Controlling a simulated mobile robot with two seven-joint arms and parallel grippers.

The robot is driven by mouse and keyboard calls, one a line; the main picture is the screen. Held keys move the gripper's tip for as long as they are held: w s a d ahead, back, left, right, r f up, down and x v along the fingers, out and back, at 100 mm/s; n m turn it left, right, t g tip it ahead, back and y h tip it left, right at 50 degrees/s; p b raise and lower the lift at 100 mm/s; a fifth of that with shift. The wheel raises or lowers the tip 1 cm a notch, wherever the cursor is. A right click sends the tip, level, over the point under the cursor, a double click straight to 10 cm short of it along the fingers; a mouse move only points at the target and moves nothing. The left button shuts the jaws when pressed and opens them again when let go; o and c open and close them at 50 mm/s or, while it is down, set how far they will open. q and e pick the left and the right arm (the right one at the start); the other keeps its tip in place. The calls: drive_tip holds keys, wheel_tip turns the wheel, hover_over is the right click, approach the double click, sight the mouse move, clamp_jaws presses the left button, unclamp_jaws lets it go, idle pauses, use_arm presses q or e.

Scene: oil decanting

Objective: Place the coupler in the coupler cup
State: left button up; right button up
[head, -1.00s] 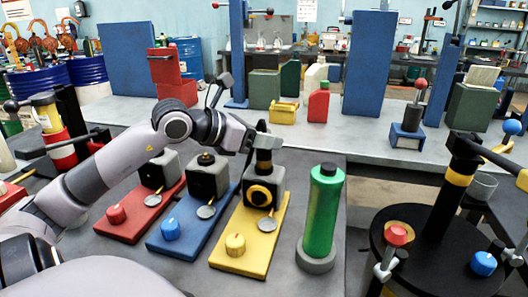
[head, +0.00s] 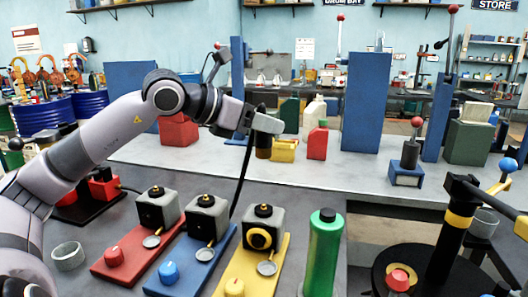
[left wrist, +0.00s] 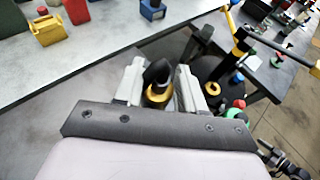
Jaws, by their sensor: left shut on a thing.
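My left gripper (head: 262,124) is shut on the coupler (head: 263,148), a dark, brownish cylinder held above the bench. In the left wrist view the coupler (left wrist: 158,94) shows a black top and a gold band between the fingers (left wrist: 160,88). A black hose (head: 242,178) hangs below the gripper and passes behind the pump blocks. My right gripper is not in view.
Red (head: 115,262), blue (head: 172,276) and yellow (head: 236,285) bases carry black-and-grey blocks below the gripper. A green bottle (head: 325,250) stands right of them. A yellow bin (head: 284,150) and red can (head: 317,142) stand on the rear bench.

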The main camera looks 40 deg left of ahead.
use_arm(q)
wheel_tip(320, 180, up, 6)
drive_tip(key=shift+r+p, duration=0.1)
drive_tip(key=shift+p, duration=1)
drive_tip(key=shift+r, duration=0.75)
